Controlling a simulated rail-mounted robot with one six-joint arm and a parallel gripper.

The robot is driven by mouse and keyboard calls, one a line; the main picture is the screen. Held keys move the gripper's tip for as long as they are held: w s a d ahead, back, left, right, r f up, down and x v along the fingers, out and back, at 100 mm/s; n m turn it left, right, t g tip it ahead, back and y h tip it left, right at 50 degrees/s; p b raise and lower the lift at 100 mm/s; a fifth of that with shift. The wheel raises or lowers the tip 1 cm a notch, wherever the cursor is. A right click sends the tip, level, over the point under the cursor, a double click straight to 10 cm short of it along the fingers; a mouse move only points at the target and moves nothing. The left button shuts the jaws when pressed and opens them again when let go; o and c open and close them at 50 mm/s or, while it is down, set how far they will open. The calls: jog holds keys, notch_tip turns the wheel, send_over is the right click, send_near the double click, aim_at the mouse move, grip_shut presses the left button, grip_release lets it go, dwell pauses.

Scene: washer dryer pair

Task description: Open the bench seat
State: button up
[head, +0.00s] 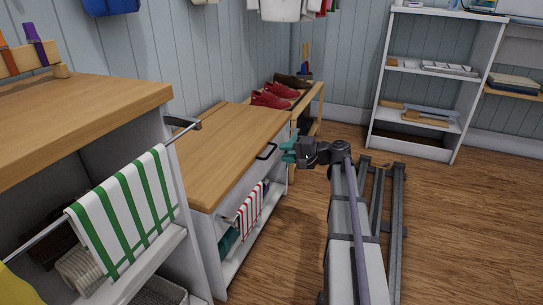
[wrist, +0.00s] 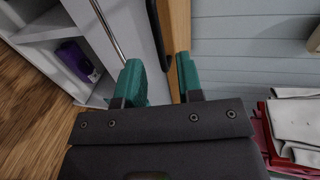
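The bench seat (head: 235,135) is a low white unit with a flat wooden lid, which lies closed. A black bar handle (head: 266,151) is on its front, just below the lid. My gripper (head: 286,152) has teal fingers and is just to the right of the handle in the head view, at about its height. In the wrist view the fingers (wrist: 159,80) are apart. A dark bar, seemingly the handle (wrist: 157,35), and the wooden lid edge (wrist: 180,22) show beyond the gap between them. I cannot tell whether the fingers touch the handle.
A red-striped towel (head: 250,208) hangs on the bench front below the handle. Red shoes (head: 270,98) sit on a rack behind the bench. A taller wooden-topped cabinet (head: 90,95) with a green-striped towel (head: 125,205) stands at left. White shelves (head: 415,88) stand at back right.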

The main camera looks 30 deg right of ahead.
aim_at(271, 152)
jog(key=x, duration=0.5)
jog(key=shift+w+a+f+b, duration=0.1)
jog(key=shift+w+a+b, duration=0.2)
jog(key=shift+b, duration=0.1)
jog(key=shift+d, duration=0.1)
jog(key=shift+c, duration=0.2)
grip_shut()
